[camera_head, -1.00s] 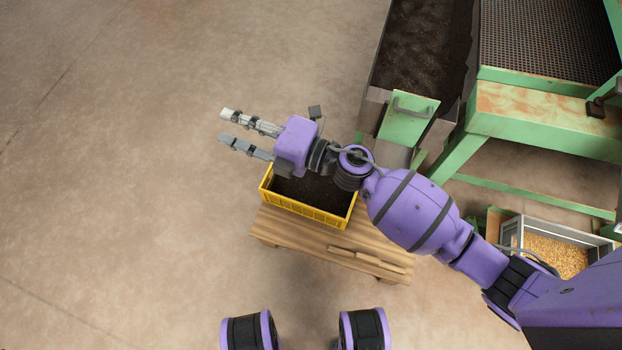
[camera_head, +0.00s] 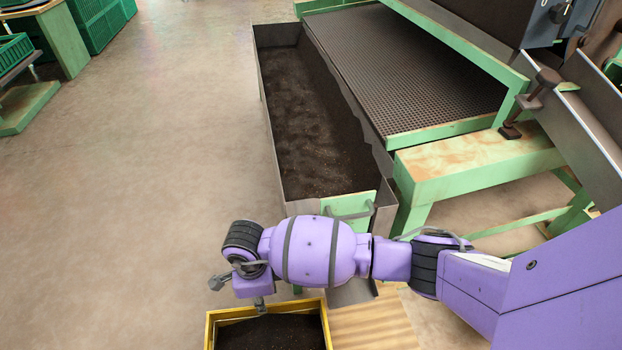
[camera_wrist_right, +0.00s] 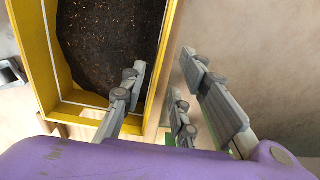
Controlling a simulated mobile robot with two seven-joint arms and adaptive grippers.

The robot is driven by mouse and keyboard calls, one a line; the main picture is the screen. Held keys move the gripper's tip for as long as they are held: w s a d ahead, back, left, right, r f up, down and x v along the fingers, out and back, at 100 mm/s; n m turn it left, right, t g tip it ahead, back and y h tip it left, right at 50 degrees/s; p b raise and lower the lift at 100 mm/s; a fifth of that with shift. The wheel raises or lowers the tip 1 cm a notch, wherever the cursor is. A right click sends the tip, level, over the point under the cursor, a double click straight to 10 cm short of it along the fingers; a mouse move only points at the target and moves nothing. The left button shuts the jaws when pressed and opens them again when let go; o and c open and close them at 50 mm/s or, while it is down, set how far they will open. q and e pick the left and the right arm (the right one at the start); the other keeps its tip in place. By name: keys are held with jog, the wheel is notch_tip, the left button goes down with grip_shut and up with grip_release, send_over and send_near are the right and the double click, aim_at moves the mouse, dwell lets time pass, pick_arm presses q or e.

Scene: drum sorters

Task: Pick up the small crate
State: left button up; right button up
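The small yellow crate (camera_head: 212,322), holding dark soil, stands at the bottom edge of the head view, partly cut off. The crate also fills the upper left of the right wrist view (camera_wrist_right: 169,60). My right gripper (camera_wrist_right: 165,68) points down at the crate's side wall. Its fingers are apart, one over the inside of the crate and one outside, with the yellow wall between them in that view. I cannot tell whether they touch the wall. In the head view my right wrist hides most of this gripper (camera_head: 260,303). My left gripper is not in view.
A wooden surface (camera_head: 372,325) lies right of the crate. Behind my right arm stands a long metal trough of soil (camera_head: 262,85) beside a green-framed sorter (camera_head: 470,165). Green crates (camera_head: 100,25) stand far left. The floor left of the trough is clear.

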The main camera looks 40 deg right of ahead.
notch_tip(320, 180, down, 5)
jog(key=b, duration=0.2)
jog(key=shift+s+d+r+b, duration=0.1)
jog(key=shift+s+r+b, duration=0.1)
jog(key=shift+b, duration=0.15)
jog(key=shift+w+f, duration=0.1)
jog(key=shift+f, duration=0.2)
jog(key=shift+c, duration=0.5)
jog(key=shift+w+r, duration=0.1)
grip_shut()
